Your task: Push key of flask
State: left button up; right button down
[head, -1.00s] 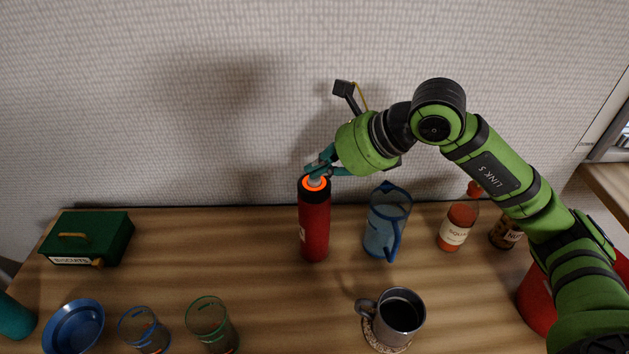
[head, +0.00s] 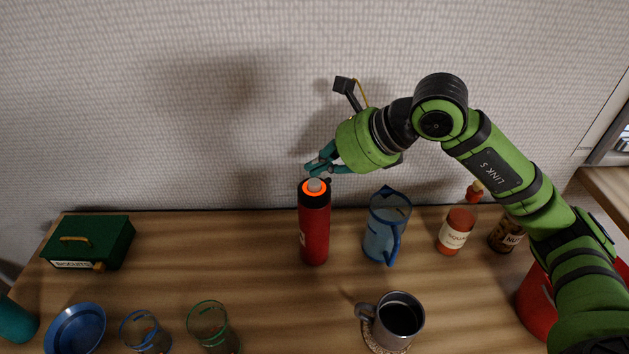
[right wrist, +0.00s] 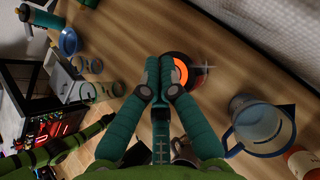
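The flask (head: 315,232) is red with a black top and stands upright on the wooden table. Its key (head: 315,185) is a small grey button inside a glowing orange ring. My right gripper (head: 317,166) is just above and behind the flask's top in the head view, with a small gap to the key. In the right wrist view, the two teal fingers of this gripper (right wrist: 160,62) lie together, with nothing seen between them. The orange ring of the flask (right wrist: 181,70) shows partly behind them there, and the key is hidden. My left gripper is not seen.
A blue jug (head: 380,238) stands close right of the flask. A mug (head: 399,318) is in front, and a sauce bottle (head: 456,230) is further right. Two glasses (head: 208,322) and a green biscuit box (head: 90,240) are left. The table left of the flask is clear.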

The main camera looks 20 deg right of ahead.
aim_at(320, 182)
jog(key=shift+r+p, duration=1.4)
jog(key=shift+r, duration=1.25)
